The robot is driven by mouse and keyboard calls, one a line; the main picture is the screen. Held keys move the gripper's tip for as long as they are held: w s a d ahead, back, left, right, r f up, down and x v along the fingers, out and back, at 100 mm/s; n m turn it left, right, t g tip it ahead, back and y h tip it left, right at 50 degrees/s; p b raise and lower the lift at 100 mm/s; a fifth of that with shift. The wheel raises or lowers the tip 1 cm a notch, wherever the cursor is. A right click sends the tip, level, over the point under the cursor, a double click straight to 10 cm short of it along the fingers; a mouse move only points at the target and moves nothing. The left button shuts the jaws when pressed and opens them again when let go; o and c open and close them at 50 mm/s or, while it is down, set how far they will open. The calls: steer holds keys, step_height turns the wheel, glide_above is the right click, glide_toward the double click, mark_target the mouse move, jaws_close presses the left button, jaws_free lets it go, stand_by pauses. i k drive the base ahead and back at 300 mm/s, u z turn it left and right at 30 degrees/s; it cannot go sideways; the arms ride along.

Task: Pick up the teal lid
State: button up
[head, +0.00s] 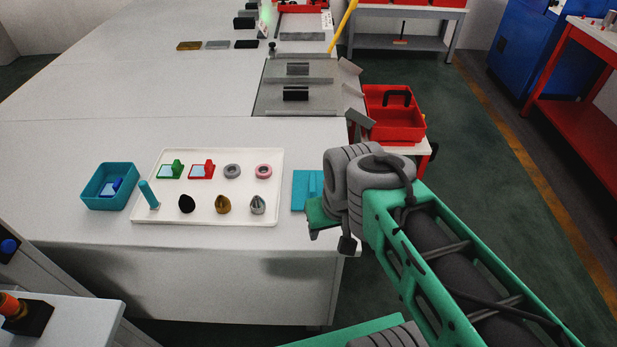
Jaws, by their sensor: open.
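The teal lid (303,190) lies flat near the right edge of the white table, right of the white tray. It is a flat teal piece with a raised ridge, and my wrist covers part of its right side. My gripper (324,218) is at the lid's lower right, partly hidden by my own wrist. It is open, with its fingertips not clearly visible. I cannot tell its height above the table, and nothing shows held in it. A teal open box (88,196) with a blue and white piece inside stands at the table's left.
The white tray (222,155) holds green and red pieces, two rings, a teal peg (149,194) and several small parts. A red toolbox (405,128) stands beyond my wrist. A grey fixture plate (325,90) lies farther back. The table's front right edge is close to my gripper.

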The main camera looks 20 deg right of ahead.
mark_target(307, 184)
steer(key=u, duration=1.65)
steer(key=k, duration=0.45)
steer(key=z, duration=0.05)
steer(key=i, duration=0.95)
